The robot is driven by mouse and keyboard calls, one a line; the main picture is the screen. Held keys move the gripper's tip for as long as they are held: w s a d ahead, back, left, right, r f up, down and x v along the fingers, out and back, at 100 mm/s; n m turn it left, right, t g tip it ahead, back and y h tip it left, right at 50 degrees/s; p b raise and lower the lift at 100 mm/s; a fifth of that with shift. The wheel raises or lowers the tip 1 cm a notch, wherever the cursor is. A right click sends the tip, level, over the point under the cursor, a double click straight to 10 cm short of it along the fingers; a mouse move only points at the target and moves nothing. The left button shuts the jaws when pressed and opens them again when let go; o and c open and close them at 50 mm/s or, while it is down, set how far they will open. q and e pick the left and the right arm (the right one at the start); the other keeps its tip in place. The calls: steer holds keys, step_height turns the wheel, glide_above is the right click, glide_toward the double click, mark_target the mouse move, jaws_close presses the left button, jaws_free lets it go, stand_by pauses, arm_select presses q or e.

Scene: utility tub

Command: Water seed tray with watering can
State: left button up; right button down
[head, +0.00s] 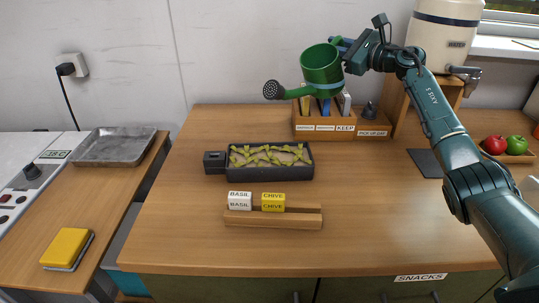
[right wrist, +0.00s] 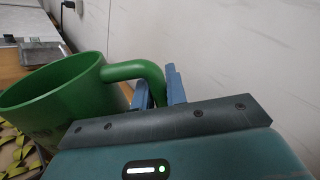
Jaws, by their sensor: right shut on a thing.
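The green watering can (head: 322,66) is held in the air above the back of the table, its dark rose (head: 272,90) pointing left. My right gripper (head: 345,48) is shut on the can's handle; the right wrist view shows the blue fingers around the green handle (right wrist: 150,75). The can appears tilted, with its open top partly facing the camera. The seed tray (head: 270,174), a dark box with soil and yellow-green seedlings, stands on the table below and left of the can. The rose is above and behind the tray, apart from it. My left gripper is not in view.
A wooden organiser (head: 340,130) with packets stands under the can. A wooden holder (head: 272,218) with BASIL and CHIVE labels is in front of the tray. A water dispenser (head: 440,35) is at the back right, with a fruit tray (head: 515,157) nearby. The table's front right is clear.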

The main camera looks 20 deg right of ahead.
steer(key=shift+s+a+r+n+p, duration=0.25)
steer(key=shift+a+r+n, duration=0.1)
steer(key=shift+a+r, duration=0.1)
steer(key=shift+s+a+r+n+p, duration=0.25)
steer(key=shift+a+r+n, duration=0.1)
steer(key=shift+a+r, duration=0.1)
stand_by(1.4)
steer(key=w+d+f+m, duration=0.2)
steer(key=w+d+m, duration=0.1)
steer(key=d+m, duration=0.2)
steer(key=shift+w+d+f+m, duration=0.2)
steer(key=shift+d+f+m, duration=0.2)
steer(key=shift+m, duration=0.7)
